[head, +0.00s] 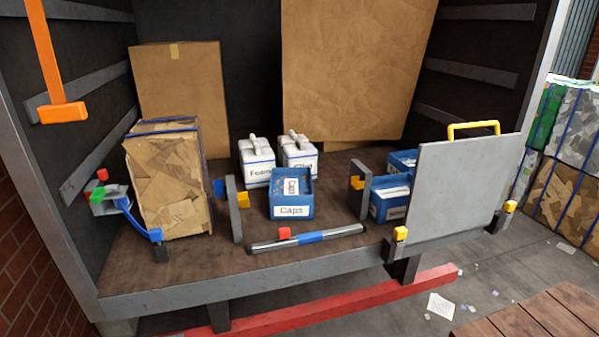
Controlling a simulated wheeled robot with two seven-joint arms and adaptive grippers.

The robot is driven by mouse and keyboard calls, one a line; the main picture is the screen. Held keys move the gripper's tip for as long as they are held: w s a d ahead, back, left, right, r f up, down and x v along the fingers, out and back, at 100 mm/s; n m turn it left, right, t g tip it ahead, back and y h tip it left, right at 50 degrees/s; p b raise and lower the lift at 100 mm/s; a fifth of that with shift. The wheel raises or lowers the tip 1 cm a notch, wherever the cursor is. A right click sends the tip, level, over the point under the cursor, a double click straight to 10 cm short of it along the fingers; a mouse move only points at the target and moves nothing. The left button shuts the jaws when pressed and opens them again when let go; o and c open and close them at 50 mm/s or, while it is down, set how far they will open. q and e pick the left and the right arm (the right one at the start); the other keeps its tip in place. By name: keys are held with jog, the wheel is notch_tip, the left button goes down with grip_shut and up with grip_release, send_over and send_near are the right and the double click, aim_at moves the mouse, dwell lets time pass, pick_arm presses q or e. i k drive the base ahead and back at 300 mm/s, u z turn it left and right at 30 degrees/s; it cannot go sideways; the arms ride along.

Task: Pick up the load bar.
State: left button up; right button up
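The load bar (325,236) is a grey bar with dark ends, a blue band near its middle and a small red block on it. It lies on the brown cargo floor (200,262), close to the front edge and slightly slanted, its right end farther back. Nothing covers it. Neither of my grippers shows in the head view.
Upright grey brackets (234,210) (358,195) stand behind the bar. A blue Caps bin (291,205) and white containers (257,170) are farther back. A grey panel (455,190) with a yellow handle stands right. An orange bar (62,112) hangs upper left.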

aim_at(313, 237)
jog(key=u, duration=0.4)
jog(key=i, duration=1.3)
